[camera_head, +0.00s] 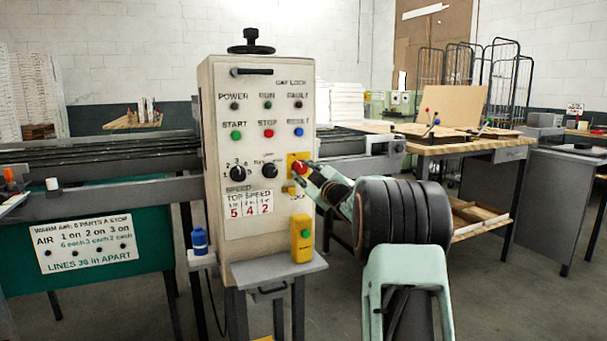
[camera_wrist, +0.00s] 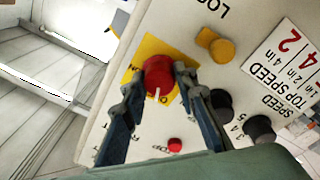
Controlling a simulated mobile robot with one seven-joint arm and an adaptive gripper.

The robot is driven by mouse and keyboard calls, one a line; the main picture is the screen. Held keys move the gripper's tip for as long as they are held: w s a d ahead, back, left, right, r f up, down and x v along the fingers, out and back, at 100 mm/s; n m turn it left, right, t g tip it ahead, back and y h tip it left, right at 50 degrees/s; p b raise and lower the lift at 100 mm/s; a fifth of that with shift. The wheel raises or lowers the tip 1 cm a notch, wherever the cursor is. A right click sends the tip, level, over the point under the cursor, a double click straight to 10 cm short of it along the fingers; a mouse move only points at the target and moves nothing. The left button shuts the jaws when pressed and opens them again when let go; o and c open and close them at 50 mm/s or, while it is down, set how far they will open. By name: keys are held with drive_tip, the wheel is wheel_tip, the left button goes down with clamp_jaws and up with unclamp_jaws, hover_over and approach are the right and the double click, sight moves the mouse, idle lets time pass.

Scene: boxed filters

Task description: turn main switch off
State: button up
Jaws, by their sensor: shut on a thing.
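The main switch is a red rotary knob (camera_wrist: 159,76) on a yellow plate (camera_wrist: 146,51) at the edge of the control panel (camera_wrist: 208,84). The head view shows the knob (camera_head: 300,167) on the right side of the cream control cabinet (camera_head: 232,205). My gripper (camera_wrist: 161,80) is shut on the knob, one finger on each side. A white mark shows on the lower part of the knob in the wrist view. In the head view my gripper (camera_head: 304,170) hides part of the knob and plate.
A yellow knob (camera_wrist: 222,50) and black dials (camera_wrist: 221,103) sit close to the switch. A small red button (camera_wrist: 175,145) is near the fingers. A yellow box (camera_head: 301,240) and a blue bottle (camera_head: 199,240) stand low by the cabinet. A wooden workbench (camera_head: 470,150) is at right.

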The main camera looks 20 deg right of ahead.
idle(0.4)
drive_tip(key=o, duration=1.2)
drive_tip(key=shift+c, duration=0.2)
drive_tip(key=shift+s, duration=0.1)
drive_tip(key=s+f, duration=0.1)
drive_tip(key=s, duration=1)
drive_tip(key=shift+s+d, duration=0.2)
drive_tip(key=shift+s, duration=0.2)
drive_tip(key=shift+r, duration=0.1)
